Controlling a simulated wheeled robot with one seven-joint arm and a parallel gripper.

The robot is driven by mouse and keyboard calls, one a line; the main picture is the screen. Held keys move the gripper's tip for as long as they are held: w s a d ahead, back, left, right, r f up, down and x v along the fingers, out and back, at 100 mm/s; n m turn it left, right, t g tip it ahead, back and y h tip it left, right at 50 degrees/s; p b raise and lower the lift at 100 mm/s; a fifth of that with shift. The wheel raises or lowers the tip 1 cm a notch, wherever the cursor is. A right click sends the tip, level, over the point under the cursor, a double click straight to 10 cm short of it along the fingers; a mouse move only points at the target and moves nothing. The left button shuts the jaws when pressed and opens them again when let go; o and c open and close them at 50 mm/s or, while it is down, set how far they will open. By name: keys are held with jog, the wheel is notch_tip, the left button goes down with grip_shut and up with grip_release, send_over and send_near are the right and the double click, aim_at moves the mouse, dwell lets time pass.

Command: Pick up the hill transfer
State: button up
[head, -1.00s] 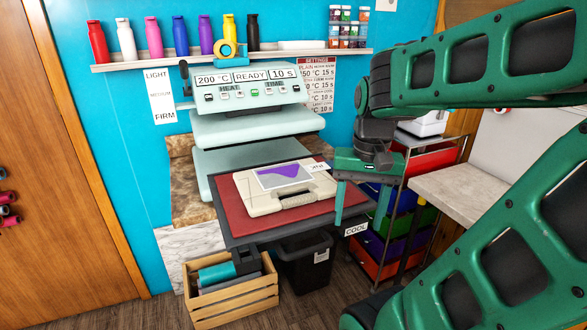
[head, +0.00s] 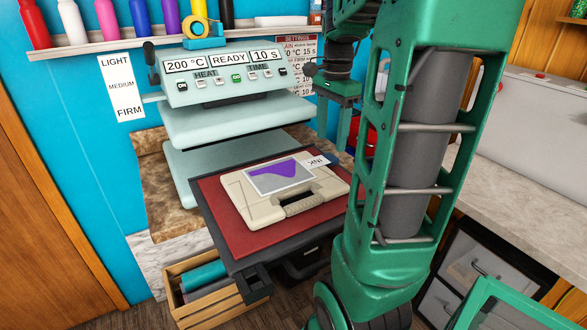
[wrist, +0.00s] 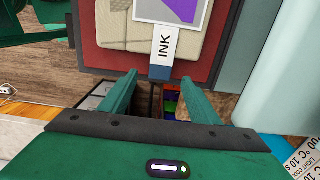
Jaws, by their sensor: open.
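In the wrist view the purple print (wrist: 183,10) is cut off by the top edge, with the INK tag (wrist: 164,45) pointing toward my gripper. My gripper (head: 333,138) is open and empty, fingers down, to the right of and beyond the case in the head view. In the wrist view the tag's end lies just ahead of the gap between the fingertips (wrist: 158,84).
The case rests on a red pad (head: 225,234) in front of an open heat press (head: 225,75). A wooden crate (head: 205,310) stands below. A pale counter (head: 525,175) is at right. My arm hides part of the right side.

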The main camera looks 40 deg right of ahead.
aim_at(328, 157)
jog(key=shift+w+f, duration=0.1)
jog(key=shift+f, duration=2.7)
jog(key=c, duration=1.1)
